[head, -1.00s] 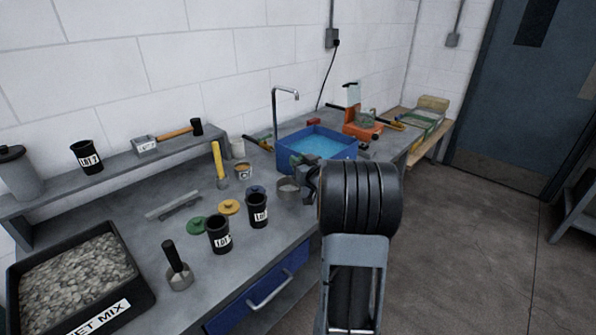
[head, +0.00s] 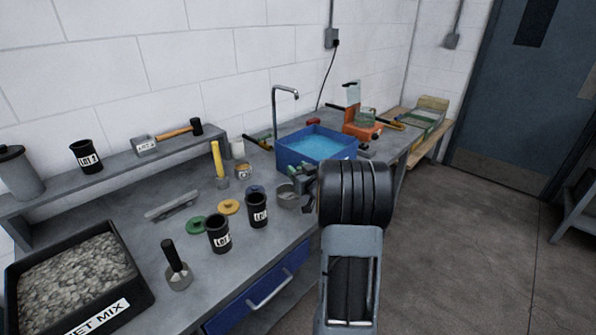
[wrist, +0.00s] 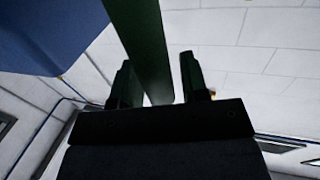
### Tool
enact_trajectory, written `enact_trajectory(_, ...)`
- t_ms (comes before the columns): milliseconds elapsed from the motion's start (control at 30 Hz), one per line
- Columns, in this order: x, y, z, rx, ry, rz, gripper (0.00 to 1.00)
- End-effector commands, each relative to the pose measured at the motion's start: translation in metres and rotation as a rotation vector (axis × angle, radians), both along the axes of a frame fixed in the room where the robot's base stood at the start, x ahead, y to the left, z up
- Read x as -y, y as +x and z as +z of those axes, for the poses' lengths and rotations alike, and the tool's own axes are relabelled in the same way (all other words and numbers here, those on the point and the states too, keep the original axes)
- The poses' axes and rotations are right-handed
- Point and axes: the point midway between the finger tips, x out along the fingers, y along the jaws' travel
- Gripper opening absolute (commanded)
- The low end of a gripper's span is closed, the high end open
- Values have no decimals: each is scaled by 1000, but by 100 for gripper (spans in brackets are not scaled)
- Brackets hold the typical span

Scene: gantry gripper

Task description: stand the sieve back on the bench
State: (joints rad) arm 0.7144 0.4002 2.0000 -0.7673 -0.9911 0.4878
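The sieve (head: 287,197) looks like a small round grey metal pan with a pale inside. In the head view it is at the bench's front edge, just right of the front black cups and below my gripper (head: 301,178). In the wrist view a dark green bar, likely its handle (wrist: 145,45), runs between the two fingers of my gripper (wrist: 158,82), with little gap on either side. My gripper appears shut on it. I cannot tell whether the sieve's underside touches the bench (head: 225,262). My wrist hides part of the bench edge.
A blue basin of water (head: 290,157) stands just behind my gripper. Black labelled cups (head: 218,236) (head: 257,212) and coloured lids (head: 229,207) lie to the left. A scoop (head: 177,268) and a black tray of gravel (head: 140,290) are at the front left.

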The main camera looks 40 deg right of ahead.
Motion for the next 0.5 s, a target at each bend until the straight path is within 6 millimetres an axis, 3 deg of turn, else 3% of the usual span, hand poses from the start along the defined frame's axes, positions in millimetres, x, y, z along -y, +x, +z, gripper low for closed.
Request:
enact_trajectory(100, 0, 0, 0, 0, 0, 0, 50)
enact_trajectory(400, 0, 0, 6, 0, 0, 0, 50)
enact_trajectory(500, 0, -13, 2, 0, -1, -2, 50)
